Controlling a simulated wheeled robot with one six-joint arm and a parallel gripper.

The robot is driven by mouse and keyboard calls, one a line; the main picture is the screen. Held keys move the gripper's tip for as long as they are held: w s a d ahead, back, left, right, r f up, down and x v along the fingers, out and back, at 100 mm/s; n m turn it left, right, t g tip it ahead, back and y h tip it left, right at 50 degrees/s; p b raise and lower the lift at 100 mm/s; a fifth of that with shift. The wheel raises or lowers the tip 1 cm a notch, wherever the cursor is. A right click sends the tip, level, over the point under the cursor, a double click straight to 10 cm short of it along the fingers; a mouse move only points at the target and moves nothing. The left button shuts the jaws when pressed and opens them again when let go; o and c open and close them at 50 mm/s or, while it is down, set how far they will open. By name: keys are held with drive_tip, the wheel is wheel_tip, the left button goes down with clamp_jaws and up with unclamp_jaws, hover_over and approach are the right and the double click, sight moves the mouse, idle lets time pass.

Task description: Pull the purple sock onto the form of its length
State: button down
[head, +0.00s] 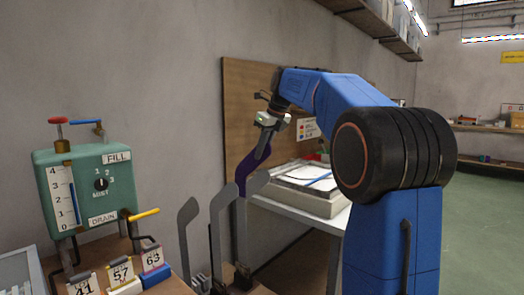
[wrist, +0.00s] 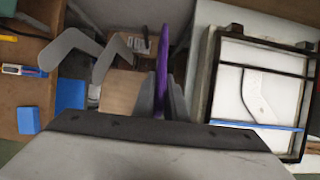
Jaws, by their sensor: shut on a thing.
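The purple sock (head: 243,172) hangs below my gripper (head: 261,152), which is shut on it. In the wrist view the sock (wrist: 162,65) is a thin upright purple strip between the dark fingers. Three grey leg-shaped forms stand in a row in the head view: a left one (head: 185,232), a middle one (head: 217,222) and a right one (head: 243,215). The sock's lower end is beside or behind the right form's bent top; I cannot tell whether they touch. Two forms show at left in the wrist view, one (wrist: 70,45) and another (wrist: 112,52).
A framed tray (head: 300,180) lies on a white table at right. A brown board (head: 240,100) stands behind.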

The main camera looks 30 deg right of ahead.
sight(262, 176)
drive_tip(key=shift+f, duration=4.8)
drive_tip(key=c, duration=1.7)
unclamp_jaws()
drive_tip(key=v, duration=1.7)
drive_tip(key=shift+s+r, duration=0.1)
drive_tip(key=shift+s, duration=0.05)
